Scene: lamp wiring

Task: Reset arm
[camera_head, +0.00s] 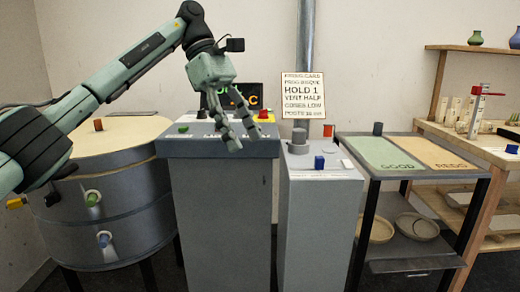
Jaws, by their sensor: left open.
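My left arm comes in from the left, and my left gripper (231,143) hangs with its fingers apart and empty. It is in front of the grey control cabinet (222,215), over its top panel, and hides part of the dark display (250,95) behind it. I cannot tell whether the fingers touch the panel. My right gripper does not show.
A round grey kiln (125,222) with a tan top stands at left. Right of the cabinet are a pale pedestal (320,225) with a grey knob and blue block, a cart (415,175) with GOOD and REDO areas, and wooden shelves (440,85). A sign (303,95) hangs behind.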

